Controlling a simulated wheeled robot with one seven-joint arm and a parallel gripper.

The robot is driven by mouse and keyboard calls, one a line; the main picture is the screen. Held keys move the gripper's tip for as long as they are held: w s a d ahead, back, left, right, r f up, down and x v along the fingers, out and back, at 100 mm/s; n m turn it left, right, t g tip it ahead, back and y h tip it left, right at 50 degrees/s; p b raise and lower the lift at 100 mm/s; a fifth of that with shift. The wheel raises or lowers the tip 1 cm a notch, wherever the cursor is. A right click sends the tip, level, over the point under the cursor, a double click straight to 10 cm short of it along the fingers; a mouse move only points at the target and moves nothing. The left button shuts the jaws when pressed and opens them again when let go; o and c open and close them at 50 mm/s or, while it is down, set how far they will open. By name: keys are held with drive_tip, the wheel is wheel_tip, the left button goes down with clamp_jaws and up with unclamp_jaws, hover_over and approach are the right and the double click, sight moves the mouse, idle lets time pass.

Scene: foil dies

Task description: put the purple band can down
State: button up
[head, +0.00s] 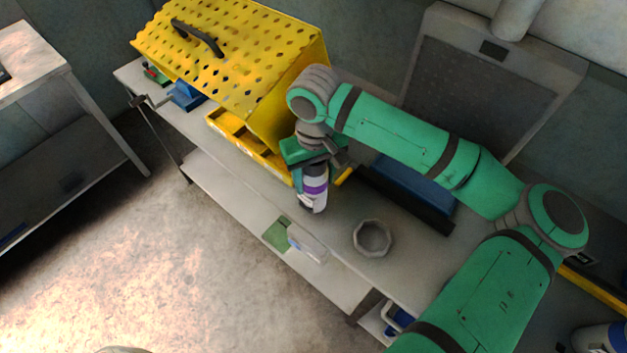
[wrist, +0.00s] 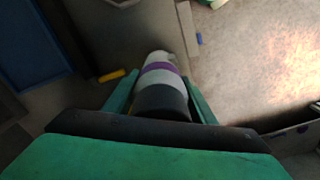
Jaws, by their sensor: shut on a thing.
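The purple band can (head: 314,187) is white and grey with a purple stripe. In the head view it hangs below my gripper (head: 322,163), over the workbench near the front of the yellow box. In the wrist view the can (wrist: 160,75) lies between the two green fingers of my gripper (wrist: 160,98), which is shut on it. I cannot tell whether the can's lower end touches the bench. The workbench (head: 335,262) runs diagonally across the head view.
A yellow perforated box (head: 230,50) with a yellow tray (head: 245,142) stands left of the can. A blue item (head: 415,186) with a dark edge lies right.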

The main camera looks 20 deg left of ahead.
drive_tip(key=shift+s+a+f, duration=0.1)
drive_tip(key=shift+s+f, duration=0.05)
drive_tip(key=shift+f, duration=0.6)
drive_tip(key=shift+d+f, duration=0.1)
drive_tip(key=shift+d, duration=0.1)
drive_tip(key=o, duration=1.4)
drive_tip(key=shift+a, duration=0.1)
drive_tip(key=shift+o, duration=0.2)
